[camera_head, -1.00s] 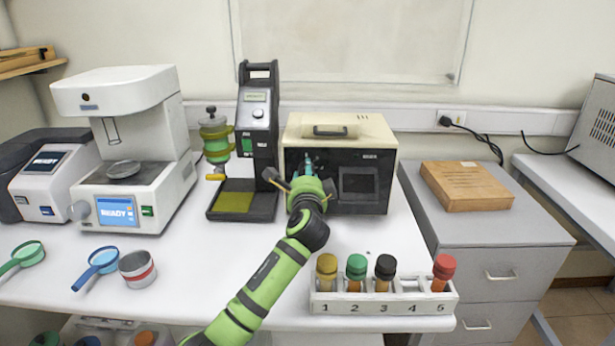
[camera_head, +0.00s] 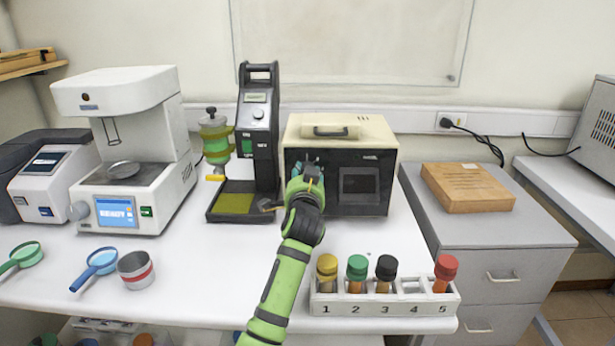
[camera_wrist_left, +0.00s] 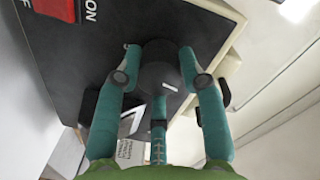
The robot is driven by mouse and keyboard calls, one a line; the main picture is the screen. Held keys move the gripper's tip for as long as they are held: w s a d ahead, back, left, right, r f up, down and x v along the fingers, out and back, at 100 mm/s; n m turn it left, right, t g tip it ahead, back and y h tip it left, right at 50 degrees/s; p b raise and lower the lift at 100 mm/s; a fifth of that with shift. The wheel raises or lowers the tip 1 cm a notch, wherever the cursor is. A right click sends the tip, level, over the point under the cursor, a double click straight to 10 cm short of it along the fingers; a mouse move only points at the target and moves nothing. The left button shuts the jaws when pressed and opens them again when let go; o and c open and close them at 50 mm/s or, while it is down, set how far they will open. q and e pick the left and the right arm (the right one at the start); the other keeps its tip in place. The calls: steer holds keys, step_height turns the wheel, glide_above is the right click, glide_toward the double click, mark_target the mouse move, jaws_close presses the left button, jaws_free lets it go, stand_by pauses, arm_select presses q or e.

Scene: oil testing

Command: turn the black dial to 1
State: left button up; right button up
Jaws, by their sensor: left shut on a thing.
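The black dial (camera_wrist_left: 160,65) sits on the dark front panel of the beige-topped box (camera_head: 368,150). My left gripper (camera_wrist_left: 160,58) has its teal fingers on both sides of the dial and is shut on it, with a third finger below. In the head view the left gripper (camera_head: 310,168) is at the left part of the box's front and hides the dial there. White marks show on the panel beside the dial, but I cannot read its setting. My right gripper is not in view.
A red switch (camera_wrist_left: 55,8) marked ON is on the same panel. A black stand device (camera_head: 258,125) is close on the left of the box. A rack (camera_head: 385,304) of capped tubes stands at the front right. The table between is clear.

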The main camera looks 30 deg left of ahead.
arm_select(q)
steer(key=shift+s+a+f+n, duration=0.15)
steer(key=shift+f+n, duration=0.1)
steer(key=shift+n, duration=0.75)
steer(key=shift+f, duration=0.2)
steer(key=o, duration=1)
steer(key=shift+o, duration=0.7)
steer(key=shift+a, duration=0.1)
steer(key=shift+r, duration=0.15)
